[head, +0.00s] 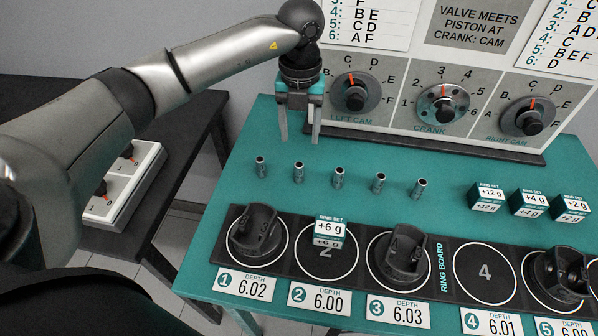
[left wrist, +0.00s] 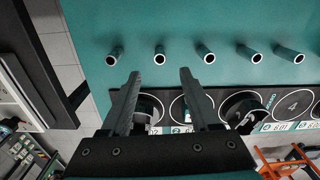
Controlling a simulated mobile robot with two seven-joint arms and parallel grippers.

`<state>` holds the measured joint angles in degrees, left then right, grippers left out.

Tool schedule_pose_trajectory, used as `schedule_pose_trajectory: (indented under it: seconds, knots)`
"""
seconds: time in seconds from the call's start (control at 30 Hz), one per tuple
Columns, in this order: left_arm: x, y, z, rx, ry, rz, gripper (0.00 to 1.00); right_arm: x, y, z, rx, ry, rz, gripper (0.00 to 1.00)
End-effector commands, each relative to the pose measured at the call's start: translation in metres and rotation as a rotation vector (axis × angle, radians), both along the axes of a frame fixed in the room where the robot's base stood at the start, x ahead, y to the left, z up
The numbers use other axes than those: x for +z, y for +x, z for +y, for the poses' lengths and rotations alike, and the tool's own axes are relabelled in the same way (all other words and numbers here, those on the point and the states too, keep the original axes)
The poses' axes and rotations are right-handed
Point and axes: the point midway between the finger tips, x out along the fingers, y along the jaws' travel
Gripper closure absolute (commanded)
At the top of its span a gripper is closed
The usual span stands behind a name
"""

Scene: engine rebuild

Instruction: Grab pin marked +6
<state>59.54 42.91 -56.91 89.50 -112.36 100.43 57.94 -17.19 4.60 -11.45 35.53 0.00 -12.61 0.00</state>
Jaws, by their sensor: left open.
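Several silver pins stand in a row on the teal table. The leftmost pin (head: 261,167), second pin (head: 299,173), middle pin (head: 338,177), fourth pin (head: 379,183) and rightmost pin (head: 419,189) show no readable marks. A small ring set box (head: 329,231) reads "+6 g" and sits on slot 2. My left gripper (head: 300,137) is open and empty, pointing down, behind the left part of the row. In the left wrist view, the second pin (left wrist: 160,54) appears between its fingertips (left wrist: 160,74), beyond them. My right gripper is not in view.
The black ring board (head: 375,292) holds dark pistons at slot 1 (head: 258,230) and slot 3 (head: 404,255). Slot 4 (head: 484,272) is empty. More ring set boxes (head: 487,197) stand at right. The dial panel (head: 440,75) rises at the back.

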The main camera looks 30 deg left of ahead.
Motion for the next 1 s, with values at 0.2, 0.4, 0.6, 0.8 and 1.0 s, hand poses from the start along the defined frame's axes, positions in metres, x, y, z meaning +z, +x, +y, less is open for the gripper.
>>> schedule_pose_trajectory:
  seconds: [0.2, 0.4, 0.6, 0.8, 1.0]
  knots:
    - [-0.044, -0.001, -0.001, -0.001, -0.002, 0.002, 0.38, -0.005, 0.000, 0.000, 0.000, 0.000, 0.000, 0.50]
    - [-0.059, 0.000, -0.001, -0.003, -0.003, -0.001, 0.38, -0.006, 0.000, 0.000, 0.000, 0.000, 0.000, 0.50]
    - [-0.084, -0.004, 0.000, -0.003, -0.002, 0.003, 0.38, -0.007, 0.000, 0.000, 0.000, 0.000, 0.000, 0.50]
    - [-0.108, -0.004, -0.001, -0.002, -0.003, 0.000, 0.38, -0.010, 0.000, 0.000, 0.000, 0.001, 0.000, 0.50]
    - [-0.111, -0.004, 0.000, -0.003, -0.003, -0.001, 0.38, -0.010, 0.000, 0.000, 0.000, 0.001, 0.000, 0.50]
